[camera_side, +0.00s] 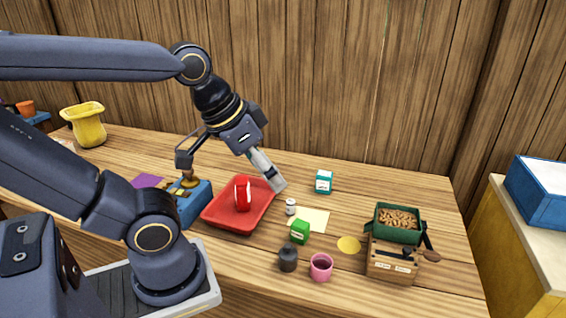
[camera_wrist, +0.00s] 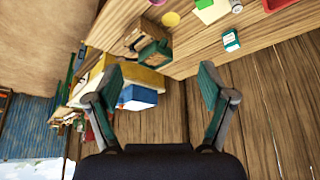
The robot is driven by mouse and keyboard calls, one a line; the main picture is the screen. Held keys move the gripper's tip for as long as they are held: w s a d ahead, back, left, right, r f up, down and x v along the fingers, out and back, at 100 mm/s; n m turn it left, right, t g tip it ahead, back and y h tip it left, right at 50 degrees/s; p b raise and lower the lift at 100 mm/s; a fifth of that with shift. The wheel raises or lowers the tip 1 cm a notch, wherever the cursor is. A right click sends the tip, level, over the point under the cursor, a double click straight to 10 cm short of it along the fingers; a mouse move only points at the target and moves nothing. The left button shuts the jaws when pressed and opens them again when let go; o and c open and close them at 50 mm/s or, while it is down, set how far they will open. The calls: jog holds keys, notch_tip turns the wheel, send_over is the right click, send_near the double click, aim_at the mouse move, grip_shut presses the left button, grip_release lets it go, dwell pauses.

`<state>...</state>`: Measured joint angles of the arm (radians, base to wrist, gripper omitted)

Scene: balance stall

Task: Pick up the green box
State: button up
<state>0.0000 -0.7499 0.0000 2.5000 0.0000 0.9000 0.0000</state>
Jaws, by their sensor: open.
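The green box (camera_side: 300,231) is a small bright green block standing on the wooden table, in front of a pale yellow card. In the wrist view only a sliver of the green box (camera_wrist: 203,3) shows at the top edge, beside the card. My gripper (camera_side: 277,184) is above the table near the back edge of the red tray, up and to the left of the green box and apart from it. In the wrist view my gripper (camera_wrist: 160,78) has its two fingers spread wide with nothing between them.
Close to the green box are a white bottle (camera_side: 291,207), a dark cup (camera_side: 288,260), a pink cup (camera_side: 321,267) and a yellow disc (camera_side: 348,245). A red tray (camera_side: 215,217) holds a red item. A teal box (camera_side: 324,184) stands behind. A wooden crate (camera_side: 390,270) is at right.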

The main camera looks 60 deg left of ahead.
jog(key=n+g, duration=0.5)
jog(key=n, duration=0.1)
send_over(301, 224)
notch_tip(301, 224, down, 13)
jog(key=shift+g, duration=0.3)
notch_tip(301, 224, down, 13)
jog(key=shift+s+d, duration=0.1)
jog(key=shift+s, duration=0.05)
jog(key=shift+a+f, duration=0.15)
jog(key=shift+f, duration=1.35)
jog(key=shift+a+f, duration=0.1)
jog(key=shift+f, duration=1.4)
jog(key=c, duration=1.3)
